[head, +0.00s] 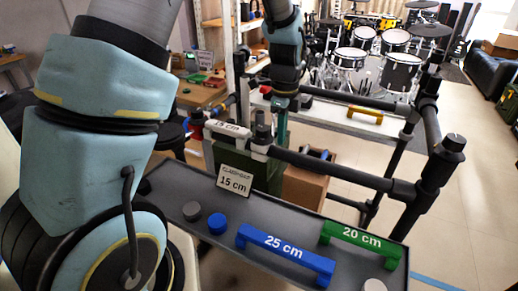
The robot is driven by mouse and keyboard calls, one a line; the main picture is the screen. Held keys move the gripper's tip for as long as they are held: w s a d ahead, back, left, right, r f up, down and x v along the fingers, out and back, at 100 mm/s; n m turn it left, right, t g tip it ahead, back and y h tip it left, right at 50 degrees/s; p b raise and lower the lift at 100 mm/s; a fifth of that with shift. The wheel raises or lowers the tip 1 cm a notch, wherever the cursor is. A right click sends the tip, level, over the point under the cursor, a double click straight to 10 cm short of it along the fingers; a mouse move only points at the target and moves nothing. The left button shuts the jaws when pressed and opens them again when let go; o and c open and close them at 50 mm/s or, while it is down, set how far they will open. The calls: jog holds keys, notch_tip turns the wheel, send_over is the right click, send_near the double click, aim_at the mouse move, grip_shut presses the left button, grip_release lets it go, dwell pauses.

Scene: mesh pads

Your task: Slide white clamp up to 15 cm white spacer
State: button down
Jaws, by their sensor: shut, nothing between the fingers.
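The white 15 cm spacer (226,129) lies across the left end of the frame, between the near black rail and the red fitting at left. The white clamp (259,149) sits around the near rail at the spacer's right end; I cannot tell whether they touch or a small gap remains. A dark knob stands up from the clamp. My gripper (281,137) points down just right of the clamp, shut and empty. Its fingertips are small and partly hard to make out, so contact with the clamp is unclear.
A grey tray (180,190) in front holds a blue 25 cm spacer (284,252), a green 20 cm spacer (359,239) and round caps. A 15 cm card (234,181) stands at its back edge. The near rail (340,172) is bare to the right.

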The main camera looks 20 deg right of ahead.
aim_at(261, 127)
jog(key=shift+w+a, duration=2.3)
jog(key=shift+a, duration=0.15)
dwell(1.1)
jog(key=shift+s+d, duration=0.1)
jog(key=shift+d, duration=0.05)
jog(key=shift+s+d+p, duration=0.3)
jog(key=shift+s+d, duration=0.65)
jog(key=shift+d, duration=0.05)
notch_tip(261, 127, up, 8)
jog(key=p, duration=0.6)
jog(key=s+a+r+n, duration=0.1)
jog(key=s+a+n, duration=0.1)
jog(key=a+n, duration=0.6)
jog(key=s+a+r+n+t, duration=0.1)
jog(key=s+a+r+n, duration=0.1)
jog(key=a+n, duration=0.7)
jog(key=s+a+r+n, duration=0.1)
jog(key=s+a+n, duration=0.1)
jog(key=a+n, duration=0.6)
jog(key=shift+s+a+r+n+t, duration=0.3)
jog(key=shift+s+a+r, duration=0.1)
jog(key=shift+a, duration=0.75)
